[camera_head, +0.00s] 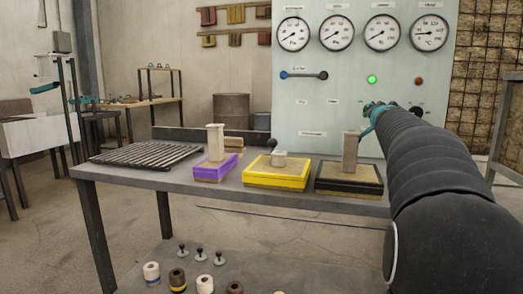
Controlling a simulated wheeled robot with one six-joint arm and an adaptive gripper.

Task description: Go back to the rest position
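My arm reaches in from the right edge, in a ribbed black cover. The teal parts of my gripper (372,117) show at its far end, in front of the gauge panel and just above and right of the tall block on the black-edged mould box. The arm hides most of the gripper, so I cannot tell whether it is open or holds anything. No ladle can be made out.
A grey table (222,190) carries a slatted grate (147,154), a purple box (215,168), a yellow box (276,174) and a black-edged box (349,179). Behind stands a gauge panel (300,110) with a lit green lamp (372,79). Small parts lie below. Floor is open at left.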

